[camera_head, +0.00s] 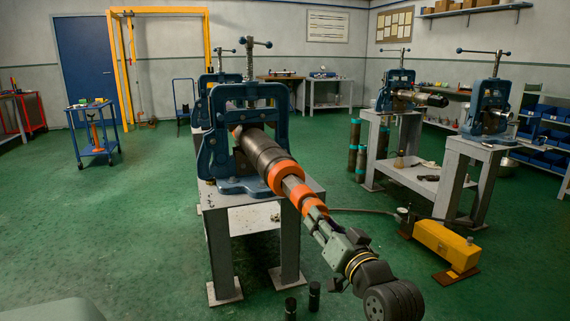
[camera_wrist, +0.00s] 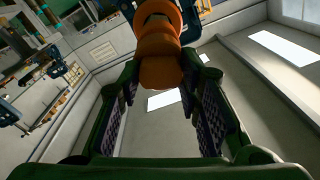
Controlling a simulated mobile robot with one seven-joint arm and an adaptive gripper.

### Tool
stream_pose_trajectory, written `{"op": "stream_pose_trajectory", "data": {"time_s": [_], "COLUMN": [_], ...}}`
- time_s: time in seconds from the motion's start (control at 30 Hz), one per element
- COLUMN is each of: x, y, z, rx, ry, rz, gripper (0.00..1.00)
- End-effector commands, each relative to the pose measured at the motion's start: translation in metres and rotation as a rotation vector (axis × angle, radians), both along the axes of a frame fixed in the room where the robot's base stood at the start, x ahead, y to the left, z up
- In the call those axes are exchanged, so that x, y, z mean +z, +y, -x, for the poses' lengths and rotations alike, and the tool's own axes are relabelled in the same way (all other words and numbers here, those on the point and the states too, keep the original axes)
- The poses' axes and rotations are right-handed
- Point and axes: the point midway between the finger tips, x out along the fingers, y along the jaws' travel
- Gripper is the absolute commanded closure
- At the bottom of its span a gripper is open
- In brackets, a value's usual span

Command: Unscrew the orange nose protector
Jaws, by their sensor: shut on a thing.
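A dark tool with orange bands (camera_head: 265,155) is clamped in the near blue pipe vise (camera_head: 222,140) and slopes down to the right. The orange nose protector (camera_head: 312,203) is at its free lower end. It also shows in the wrist view (camera_wrist: 158,68), top centre, with its rounded end toward the camera. My gripper (camera_head: 315,213) comes from the lower right, in line with the tool. Its green fingers (camera_wrist: 165,75) are on both sides of the protector and shut on it. The exact contact is partly hidden. The thread is not visible.
A grey stand (camera_head: 222,220) carries the near vise. Two more vises stand on benches at the right (camera_head: 397,88). A yellow pump (camera_head: 446,245) with a hose lies on the floor at the right. Two small dark cylinders (camera_head: 314,296) stand below my arm.

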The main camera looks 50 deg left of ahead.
Motion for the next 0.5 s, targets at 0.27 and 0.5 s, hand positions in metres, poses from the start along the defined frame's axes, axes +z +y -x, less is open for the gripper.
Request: {"op": "stream_pose_trajectory", "data": {"time_s": [0.27,0.5], "x": [0.003,0.003], "y": [-0.007,-0.015], "z": [0.005,0.006], "rx": [0.002,0.000], "ry": [-0.004,-0.003], "rz": [-0.005,-0.006], "gripper": [1.00,1.00]}}
